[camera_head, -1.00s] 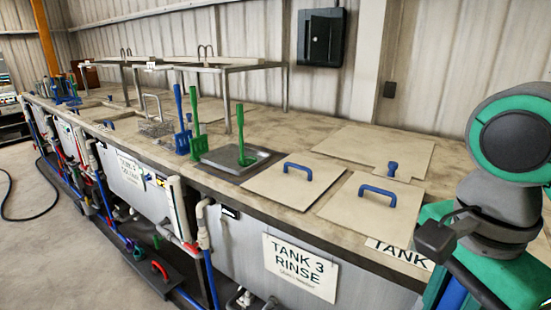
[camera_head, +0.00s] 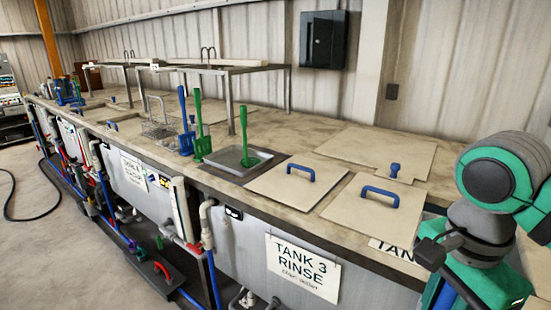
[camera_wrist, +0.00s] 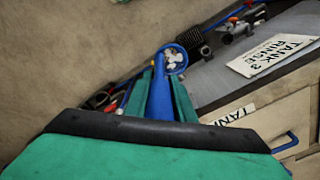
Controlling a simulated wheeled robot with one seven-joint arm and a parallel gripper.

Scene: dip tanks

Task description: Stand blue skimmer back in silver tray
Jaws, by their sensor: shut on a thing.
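The silver tray (camera_head: 226,160) is a shallow metal pan set in the worktop, left of a lid with a blue handle. A green skimmer (camera_head: 244,130) stands upright in it, its handle up. In the wrist view my gripper (camera_wrist: 160,82) is shut on a blue tool, which appears to be the blue skimmer (camera_wrist: 158,100). Its shaft runs between my green fingers, and a blue ring shows at its far end, with white bits visible in it. In the head view my arm is at the right; my gripper and the held skimmer are not in view there.
Lids with blue handles (camera_head: 375,197) cover the worktop right of the tray. Blue (camera_head: 186,135) and green (camera_head: 202,145) paddles stand left of it, near a wire basket (camera_head: 158,128). A raised metal shelf (camera_head: 230,69) stands behind. Pipes and a Tank 3 Rinse sign (camera_head: 302,267) line the front.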

